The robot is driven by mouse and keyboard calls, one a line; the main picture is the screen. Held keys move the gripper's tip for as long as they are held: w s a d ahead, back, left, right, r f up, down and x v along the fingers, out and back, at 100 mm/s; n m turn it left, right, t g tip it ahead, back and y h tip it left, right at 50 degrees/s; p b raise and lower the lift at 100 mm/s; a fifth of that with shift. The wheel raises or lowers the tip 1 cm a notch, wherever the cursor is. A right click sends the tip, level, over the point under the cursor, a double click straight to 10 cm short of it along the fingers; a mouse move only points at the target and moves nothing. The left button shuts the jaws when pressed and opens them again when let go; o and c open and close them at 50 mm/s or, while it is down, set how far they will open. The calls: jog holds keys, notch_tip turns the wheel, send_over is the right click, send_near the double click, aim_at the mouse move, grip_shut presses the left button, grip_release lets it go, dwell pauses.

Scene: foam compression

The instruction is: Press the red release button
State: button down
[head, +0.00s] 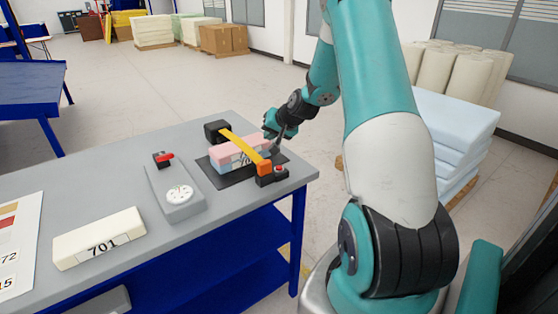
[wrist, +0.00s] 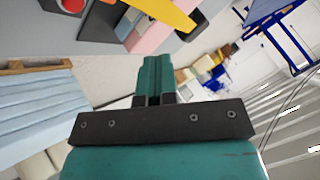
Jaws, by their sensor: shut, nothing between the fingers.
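The red release button (head: 279,169) sits on a small black box at the near right end of a clamp fixture. It also shows at the top left edge of the wrist view (wrist: 70,4), cut off by the frame. A yellow bar (head: 241,145) with an orange end crosses a pink and blue foam block (head: 225,163) on a dark mat. My gripper (head: 276,146) is beside the far right side of the foam, behind the button, and apart from the button. Its teal fingers (wrist: 153,62) are together and empty in the wrist view.
A grey scale with a dial (head: 180,198) and red-topped part, and a cream foam block marked 701 (head: 99,238), lie on the grey table (head: 222,232). Pale blue foam slabs (head: 452,125) stand on a pallet to the right. Floor beyond the table is open.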

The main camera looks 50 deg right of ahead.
aim_at(281, 166)
jog(key=shift+m+h, duration=0.4)
jog(key=shift+m, duration=0.2)
jog(key=d, duration=0.2)
jog(key=s+d+f, duration=0.1)
jog(key=d, duration=0.1)
jog(key=shift+f, duration=0.2)
notch_tip(281, 166, down, 8)
jog(key=b, duration=0.5)
jog(key=shift+f+b, duration=0.25)
jog(key=shift+b, duration=0.1)
jog(key=shift+f, duration=0.1)
dwell(1.0)
jog(key=shift+a+f+b, duration=0.1)
jog(key=shift+f+b, duration=0.2)
jog(key=shift+b, duration=0.1)
jog(key=shift+f+b, duration=0.4)
jog(key=shift+f, duration=0.1)
dwell(0.5)
jog(key=shift+r, duration=0.1)
jog(key=shift+r+p, duration=0.55)
jog(key=shift+r, duration=0.25)
